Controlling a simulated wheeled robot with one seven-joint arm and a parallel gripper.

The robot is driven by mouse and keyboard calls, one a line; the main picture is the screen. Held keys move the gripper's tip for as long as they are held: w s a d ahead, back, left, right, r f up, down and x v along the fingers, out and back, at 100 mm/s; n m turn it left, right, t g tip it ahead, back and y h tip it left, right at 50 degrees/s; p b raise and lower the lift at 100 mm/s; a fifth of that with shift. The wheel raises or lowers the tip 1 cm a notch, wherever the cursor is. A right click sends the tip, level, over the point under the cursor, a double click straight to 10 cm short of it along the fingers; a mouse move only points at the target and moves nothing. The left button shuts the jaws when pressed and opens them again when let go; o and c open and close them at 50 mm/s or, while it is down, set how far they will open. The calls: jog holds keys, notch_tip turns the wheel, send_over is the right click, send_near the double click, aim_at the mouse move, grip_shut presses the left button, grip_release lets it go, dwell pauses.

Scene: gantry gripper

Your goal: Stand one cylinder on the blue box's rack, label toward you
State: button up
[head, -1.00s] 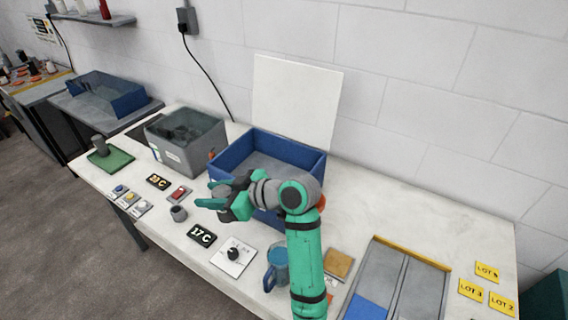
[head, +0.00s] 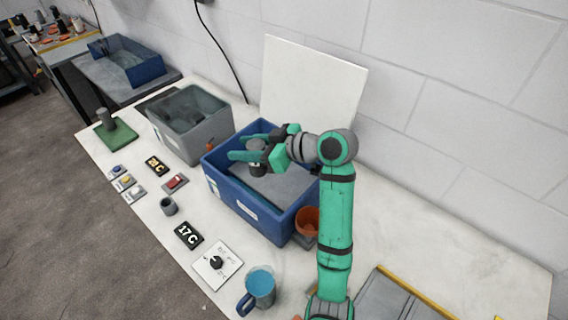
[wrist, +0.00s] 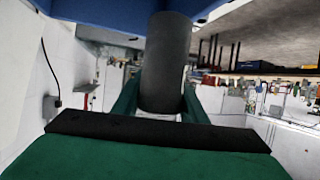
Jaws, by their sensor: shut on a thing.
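The blue box (head: 245,208) stands on the white bench, open at the top, with a flat grey surface inside. I cannot make out the rack clearly. My gripper (head: 243,148) is above the box, shut on a dark grey cylinder (head: 257,159). In the wrist view the held cylinder (wrist: 166,62) is between the green fingers, close to upright, and no label shows on the side I see. The blue box (wrist: 100,10) shows at that view's top edge. I cannot tell whether the cylinder touches anything below. Another grey cylinder (head: 104,118) stands on a green pad (head: 117,136).
A grey tub (head: 190,140) stands left of the blue box. A white panel (head: 312,95) rises behind it. An orange-brown pot (head: 307,220) is close to its right side. A blue mug (head: 259,288), a dial plate (head: 215,263) and a small grey cup (head: 168,206) are in front.

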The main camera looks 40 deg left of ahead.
jog(key=w+d+f, duration=0.3)
jog(key=w+f, duration=0.8)
jog(key=f, duration=0.1)
jog(key=shift+d, duration=0.4)
jog(key=shift+s+f, duration=0.1)
jog(key=shift+f, duration=0.45)
jog(key=o, duration=1.4)
jog(key=v, duration=1.2)
jog(key=shift+r, duration=0.55)
